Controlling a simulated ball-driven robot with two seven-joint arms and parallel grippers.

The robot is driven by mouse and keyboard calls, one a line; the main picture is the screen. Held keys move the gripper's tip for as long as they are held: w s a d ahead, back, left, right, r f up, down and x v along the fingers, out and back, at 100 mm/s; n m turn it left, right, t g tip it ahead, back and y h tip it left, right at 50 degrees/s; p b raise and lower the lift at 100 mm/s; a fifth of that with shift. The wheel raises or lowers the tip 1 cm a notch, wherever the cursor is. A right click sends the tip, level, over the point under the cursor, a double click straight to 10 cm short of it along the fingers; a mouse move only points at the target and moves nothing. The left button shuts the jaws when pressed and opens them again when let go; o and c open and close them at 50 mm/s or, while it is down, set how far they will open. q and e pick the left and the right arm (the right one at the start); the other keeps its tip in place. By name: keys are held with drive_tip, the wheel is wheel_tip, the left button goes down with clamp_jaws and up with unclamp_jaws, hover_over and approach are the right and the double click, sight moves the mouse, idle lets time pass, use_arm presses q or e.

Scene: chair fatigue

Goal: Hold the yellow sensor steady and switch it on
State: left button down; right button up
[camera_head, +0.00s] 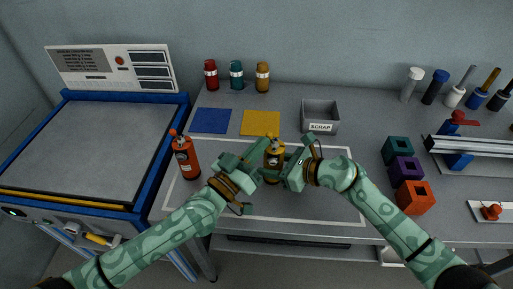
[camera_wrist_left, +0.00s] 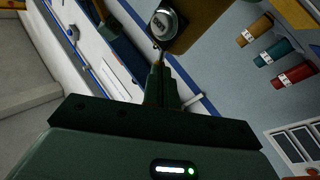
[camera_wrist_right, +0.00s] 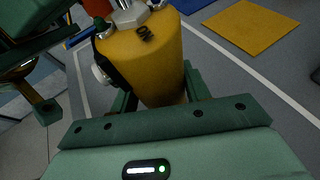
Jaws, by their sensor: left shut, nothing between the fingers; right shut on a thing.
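The yellow sensor (camera_head: 274,152) stands upright in the middle of the bench, inside the white outline. My right gripper (camera_head: 286,171) is shut on its body from the right; the right wrist view shows the yellow body (camera_wrist_right: 148,60) between the fingers, with metal fittings on top and a black-and-white part on its side. My left gripper (camera_head: 264,168) is shut and empty, close on the sensor's left. In the left wrist view, its closed fingertips (camera_wrist_left: 158,70) point at a round silver knob (camera_wrist_left: 167,24) on the sensor. I cannot tell whether they touch it.
An orange-red bottle-shaped sensor (camera_head: 186,158) stands left of my left gripper. Behind are a blue mat (camera_head: 211,121), a yellow mat (camera_head: 261,123) and the scrap bin (camera_head: 320,112). Coloured blocks (camera_head: 406,170) stand at right; a blue-framed machine (camera_head: 90,140) is at left.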

use_arm(q)
drive_tip(key=shift+d, duration=0.1)
drive_tip(key=m+g, duration=0.1)
drive_tip(key=m, duration=0.1)
drive_tip(key=d+r+m+g+y, duration=0.1)
drive_tip(key=m, duration=0.1)
drive_tip(key=m+g, duration=0.1)
drive_tip(key=m, duration=0.1)
drive_tip(key=shift+s+d+r+y, duration=0.1)
drive_tip(key=shift+d+r+y, duration=0.15)
drive_tip(key=shift+d+y, duration=0.1)
drive_tip(key=r+v, duration=0.2)
drive_tip(key=v, duration=1.2)
drive_tip(key=shift+d, duration=0.2)
